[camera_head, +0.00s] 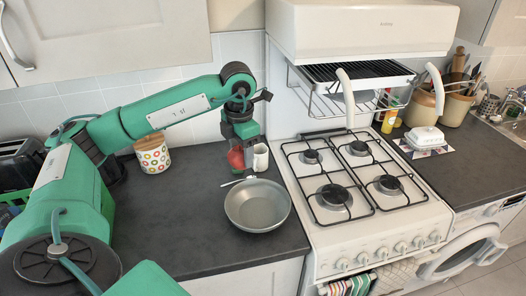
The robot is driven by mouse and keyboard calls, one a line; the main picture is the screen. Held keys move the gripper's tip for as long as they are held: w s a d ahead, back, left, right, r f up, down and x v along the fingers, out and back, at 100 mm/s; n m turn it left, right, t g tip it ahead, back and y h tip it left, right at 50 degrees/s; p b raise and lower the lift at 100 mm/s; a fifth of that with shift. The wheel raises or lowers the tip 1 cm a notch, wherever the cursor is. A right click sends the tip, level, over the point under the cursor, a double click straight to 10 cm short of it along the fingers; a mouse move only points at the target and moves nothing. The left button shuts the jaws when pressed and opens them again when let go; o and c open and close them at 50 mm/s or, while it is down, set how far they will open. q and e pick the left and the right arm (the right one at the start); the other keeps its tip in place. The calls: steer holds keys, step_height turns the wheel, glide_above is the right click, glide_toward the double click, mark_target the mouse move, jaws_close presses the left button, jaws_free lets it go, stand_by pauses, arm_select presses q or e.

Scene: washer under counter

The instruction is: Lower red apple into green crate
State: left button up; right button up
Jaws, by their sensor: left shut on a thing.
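My left gripper (241,150) points down over the dark counter, between the dotted pot and the hob. It is shut on the red apple (235,157), which is partly hidden by the gripper. The apple is at or just above counter level; I cannot tell whether it touches. A small piece of green (6,214) shows at the left edge below the toaster, mostly hidden by my arm; I cannot tell whether it is the green crate. No other crate is visible. My right gripper is not in view.
A white mug (260,157) stands close beside the apple on its right. A grey pan (257,206) lies in front of it, and a dotted pot (152,153) stands to the left. The gas hob (352,185) is to the right. The counter left of the pan is clear.

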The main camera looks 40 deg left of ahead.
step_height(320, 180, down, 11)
steer(key=b, duration=1.1)
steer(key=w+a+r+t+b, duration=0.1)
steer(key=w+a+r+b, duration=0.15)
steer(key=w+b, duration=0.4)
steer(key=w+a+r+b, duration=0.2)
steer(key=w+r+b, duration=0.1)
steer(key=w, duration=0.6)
arm_select(q)
steer(key=s+a+b, duration=0.3)
steer(key=s+a, duration=0.7)
steer(key=s, duration=0.3)
steer(key=s+a+f+b, duration=0.1)
steer(key=s+a+b, duration=0.3)
steer(key=s+a, duration=0.6)
steer(key=s+a+f+b, duration=0.1)
steer(key=s+a+b, duration=0.2)
steer(key=s+a, duration=0.6)
steer(key=s, duration=0.9)
steer(key=shift+a, duration=0.4)
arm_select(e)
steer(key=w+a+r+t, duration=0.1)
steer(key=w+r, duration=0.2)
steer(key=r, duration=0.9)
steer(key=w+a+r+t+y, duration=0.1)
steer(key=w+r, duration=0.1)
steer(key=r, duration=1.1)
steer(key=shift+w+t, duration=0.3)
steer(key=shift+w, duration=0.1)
